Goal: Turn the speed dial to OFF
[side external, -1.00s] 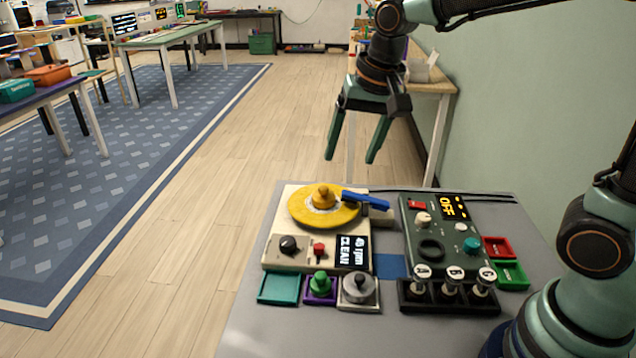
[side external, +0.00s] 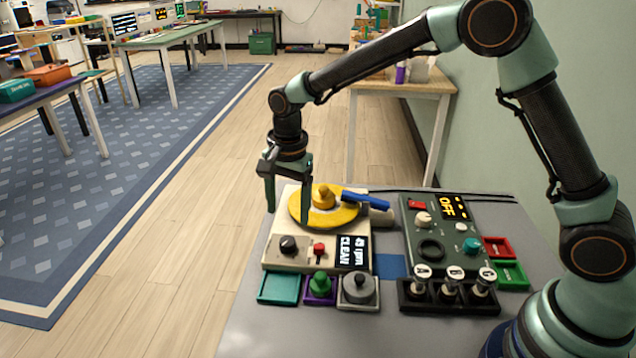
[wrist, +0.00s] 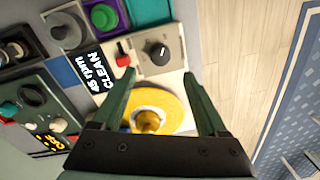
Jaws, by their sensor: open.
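The speed dial, a black knob (side external: 288,244), sits at the front left of the cream turntable unit (side external: 268,257). It also shows in the wrist view (wrist: 158,54), beyond my fingertips. A small display (side external: 353,251) on the unit reads "45 rpm CLEAN". The yellow platter (side external: 300,212) lies behind the dial. My gripper (side external: 288,215) is open and empty above the left part of the unit, apart from the dial. In the wrist view my gripper (wrist: 166,88) spans the platter, with the dial ahead between the fingers' directions.
A red button (side external: 319,249) stands right of the dial. A blue arm (side external: 365,200) reaches over the platter. A green control box (side external: 455,240) reading "OFF" stands right. In front are a teal tray (side external: 277,289), a green knob (side external: 320,283), a grey weight (side external: 358,287) and several lettered stamps (side external: 451,290).

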